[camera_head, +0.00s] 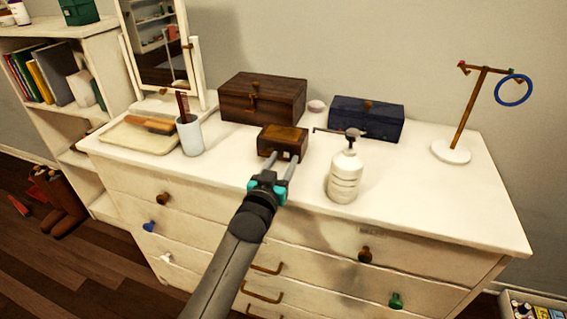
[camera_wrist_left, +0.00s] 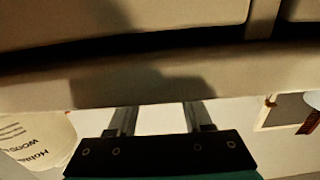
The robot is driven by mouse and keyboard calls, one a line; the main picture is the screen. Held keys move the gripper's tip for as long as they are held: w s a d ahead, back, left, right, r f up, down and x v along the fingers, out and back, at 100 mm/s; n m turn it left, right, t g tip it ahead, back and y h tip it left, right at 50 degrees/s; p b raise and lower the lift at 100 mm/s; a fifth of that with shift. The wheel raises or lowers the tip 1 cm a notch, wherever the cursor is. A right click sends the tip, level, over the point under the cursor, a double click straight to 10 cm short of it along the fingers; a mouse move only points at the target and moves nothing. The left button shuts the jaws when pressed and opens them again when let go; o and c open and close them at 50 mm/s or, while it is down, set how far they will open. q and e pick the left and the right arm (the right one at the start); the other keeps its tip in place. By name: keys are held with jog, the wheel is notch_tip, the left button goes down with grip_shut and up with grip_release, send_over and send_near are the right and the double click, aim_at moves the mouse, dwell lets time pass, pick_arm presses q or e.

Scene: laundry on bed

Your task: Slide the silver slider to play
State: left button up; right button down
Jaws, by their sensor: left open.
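A small brown wooden box (camera_head: 283,138) sits near the middle of the white dresser top. Small light specks show low on its front, but I cannot make out a silver slider for certain. My left gripper (camera_head: 281,160) is open, its two fingers pointing at the front of this box. The fingertips overlap the box's lower front in the head view, and I cannot tell whether they touch it. In the left wrist view, the open fingers (camera_wrist_left: 157,112) have nothing visible between them but pale surface. My right gripper is not in view.
A white pump bottle (camera_head: 345,174) stands close to the right of my gripper. A cup with a comb (camera_head: 188,134) and a tray (camera_head: 128,137) are left. A larger wooden box (camera_head: 262,97) and a blue box (camera_head: 367,118) stand behind. The dresser's right top is mostly clear.

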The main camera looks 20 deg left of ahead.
pick_arm(q)
jog(key=shift+w, duration=0.4)
grip_shut()
dwell(1.3)
